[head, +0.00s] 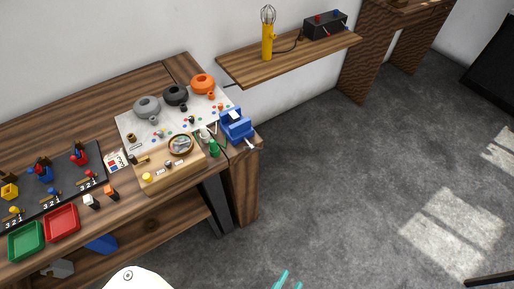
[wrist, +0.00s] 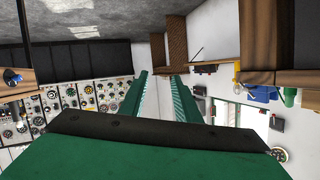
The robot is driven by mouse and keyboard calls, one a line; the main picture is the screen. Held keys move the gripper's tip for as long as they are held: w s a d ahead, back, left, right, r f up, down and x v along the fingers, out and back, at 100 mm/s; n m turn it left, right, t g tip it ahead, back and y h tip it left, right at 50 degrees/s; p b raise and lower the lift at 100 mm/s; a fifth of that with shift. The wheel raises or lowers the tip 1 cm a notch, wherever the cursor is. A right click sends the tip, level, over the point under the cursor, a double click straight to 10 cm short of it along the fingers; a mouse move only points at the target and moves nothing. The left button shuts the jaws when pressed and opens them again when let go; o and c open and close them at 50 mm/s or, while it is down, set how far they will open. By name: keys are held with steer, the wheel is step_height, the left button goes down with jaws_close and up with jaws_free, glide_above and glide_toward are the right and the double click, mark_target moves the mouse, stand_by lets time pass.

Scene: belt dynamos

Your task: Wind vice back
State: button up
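The blue vice (head: 236,124) is fixed at the right front corner of the wooden workbench. Its pale handle (head: 249,143) sticks out toward the front right. How far its jaws are apart is too small to tell. My gripper (head: 286,280) shows only as teal fingertips at the bottom edge of the head view, over the floor and well clear of the vice. In the wrist view my gripper (wrist: 161,78) has two green fingers with a gap between them and nothing in it. A blue shape (wrist: 262,94) at the right there looks like the vice.
A wooden tray (head: 155,184), a green bottle (head: 214,148), and red (head: 62,222) and green bins (head: 26,240) are on the bench. A wall shelf (head: 290,60) holds a yellow lamp (head: 268,40) and a black box (head: 325,25). The grey floor (head: 330,190) right of the bench is clear.

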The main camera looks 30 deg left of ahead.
steer(key=w+a+f+m+g+y, duration=0.25)
steer(key=w+f+m, duration=0.25)
steer(key=w+f, duration=0.3)
steer(key=m+g+y, duration=0.4)
steer(key=m+y, duration=0.1)
steer(key=y, duration=1.2)
glide_toward(250, 149)
steer(key=x, duration=1)
steer(key=shift+s, duration=0.15)
steer(key=shift+a, duration=0.25)
steer(key=shift+w+d+r, duration=0.1)
steer(key=shift+w, duration=0.1)
